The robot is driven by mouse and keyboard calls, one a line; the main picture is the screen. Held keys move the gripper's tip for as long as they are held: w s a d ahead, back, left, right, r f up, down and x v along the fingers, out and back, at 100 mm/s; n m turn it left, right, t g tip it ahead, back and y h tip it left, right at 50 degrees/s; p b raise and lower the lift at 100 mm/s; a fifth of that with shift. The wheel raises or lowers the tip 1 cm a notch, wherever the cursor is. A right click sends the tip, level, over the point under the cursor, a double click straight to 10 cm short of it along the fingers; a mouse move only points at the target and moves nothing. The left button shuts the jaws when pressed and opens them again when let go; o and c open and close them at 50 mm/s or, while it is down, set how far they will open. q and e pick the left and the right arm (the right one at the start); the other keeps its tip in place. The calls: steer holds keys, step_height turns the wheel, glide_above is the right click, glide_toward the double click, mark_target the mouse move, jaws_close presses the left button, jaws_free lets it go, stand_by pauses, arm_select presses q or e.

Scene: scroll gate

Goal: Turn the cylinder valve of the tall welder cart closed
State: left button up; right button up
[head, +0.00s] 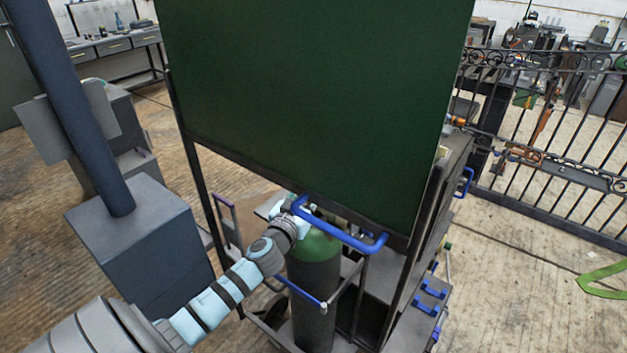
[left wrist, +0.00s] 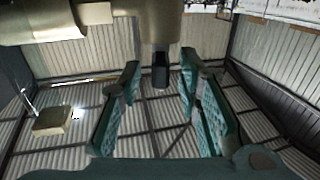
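The cart's gas cylinder (head: 313,285), dark with a green shoulder, stands upright below a large dark green panel in the head view. Its valve is not clearly visible there; the blue handle bar and my left gripper cover the area. My left gripper (head: 284,209) is at the cylinder's top, just left of the blue handle bar (head: 338,228). In the left wrist view its two teal fingers (left wrist: 160,82) stand apart, so it is open. A small dark part (left wrist: 160,77) shows between the fingertips; I cannot tell whether it is the valve or whether they touch it. My right gripper is not in view.
The green panel (head: 315,100) hangs over the cylinder. A blue-ended rail (head: 302,292) crosses in front of it. A dark box with a post (head: 135,240) stands left. An iron gate (head: 550,150) is at right; floor at lower right is mostly clear.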

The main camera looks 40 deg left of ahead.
arm_select(q)
steer(key=shift+x, duration=1.05)
steer(key=shift+a, duration=0.1)
jaws_close()
steer(key=shift+m+h, duration=0.3)
steer(key=shift+h, duration=0.1)
steer(key=m+h+p, duration=0.1)
steer(key=h+p, duration=0.1)
steer(key=shift+r+m+t+h, duration=0.2)
steer(key=shift+m+t+h, duration=0.1)
steer(key=shift+m+h, duration=0.1)
steer(key=shift+f+h+p, duration=0.1)
steer(key=shift+h+p, duration=0.2)
steer(key=shift+p, duration=0.2)
steer(key=shift+f+m, duration=0.1)
steer(key=shift+m, duration=0.2)
